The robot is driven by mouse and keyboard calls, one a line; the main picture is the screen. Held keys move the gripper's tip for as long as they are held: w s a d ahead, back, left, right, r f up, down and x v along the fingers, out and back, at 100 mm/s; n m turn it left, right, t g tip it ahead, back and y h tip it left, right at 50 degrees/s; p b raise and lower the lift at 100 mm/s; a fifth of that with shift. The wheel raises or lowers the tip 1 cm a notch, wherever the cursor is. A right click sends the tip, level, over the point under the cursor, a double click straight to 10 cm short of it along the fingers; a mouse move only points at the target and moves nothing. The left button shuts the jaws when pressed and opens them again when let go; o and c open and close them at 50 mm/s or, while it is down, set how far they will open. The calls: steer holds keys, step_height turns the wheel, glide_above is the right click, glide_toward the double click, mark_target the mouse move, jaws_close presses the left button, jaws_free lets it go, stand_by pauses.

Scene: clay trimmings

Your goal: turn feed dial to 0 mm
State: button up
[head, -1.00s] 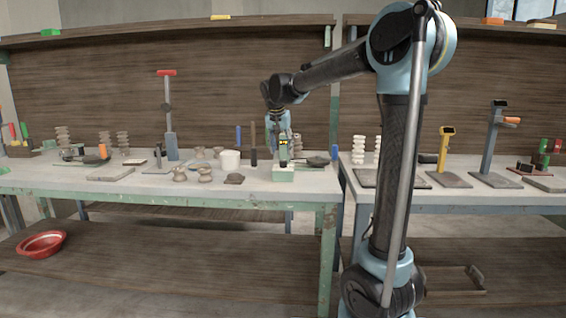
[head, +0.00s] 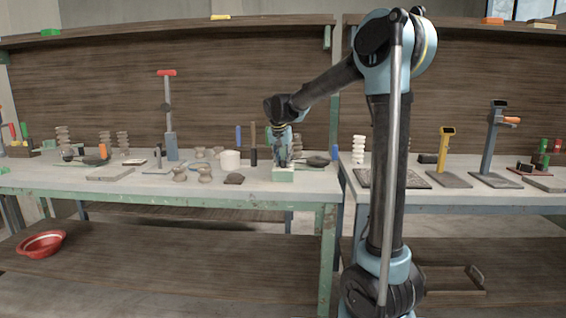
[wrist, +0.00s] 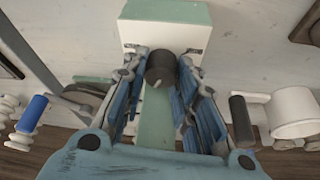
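A dark, round knob, which looks like the feed dial (wrist: 161,68), sits on a pale green and white block (wrist: 165,32) in the wrist view. The block also shows on the bench in the head view (head: 283,174). My gripper (wrist: 162,62) reaches the block with one blue finger on each side of the knob. The fingers are close to the knob's sides, but I cannot tell whether they touch it. No scale or mark on the dial is readable. In the head view my gripper (head: 283,161) hides the dial.
A white cup (head: 230,160) and a dark lump (head: 234,179) stand left of the block, with several spool-like clay pieces (head: 205,174) further left. A dark, flat tool (head: 317,161) lies close on the right. A speckled slab (head: 392,178) lies on the right bench.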

steer(key=shift+c, duration=0.9)
steer(key=n+y, duration=0.1)
steer(key=n, duration=0.3)
steer(key=shift+d+n+y, duration=0.15)
steer(key=shift+n+y, duration=0.15)
steer(key=shift+y, duration=0.1)
steer(key=n, duration=0.2)
steer(key=n+y, duration=0.1)
steer(key=n, duration=0.1)
steer(key=shift+g+y, duration=0.3)
steer(key=n, duration=0.3)
steer(key=n+g+y, duration=0.1)
steer(key=n, duration=0.1)
steer(key=shift+w+d+n, duration=0.15)
steer(key=shift+n, duration=0.25)
steer(key=n+g+y, duration=0.1)
steer(key=n, duration=0.3)
steer(key=shift+w+g, duration=0.1)
steer(key=shift+g, duration=0.3)
steer(key=shift+n, duration=0.4)
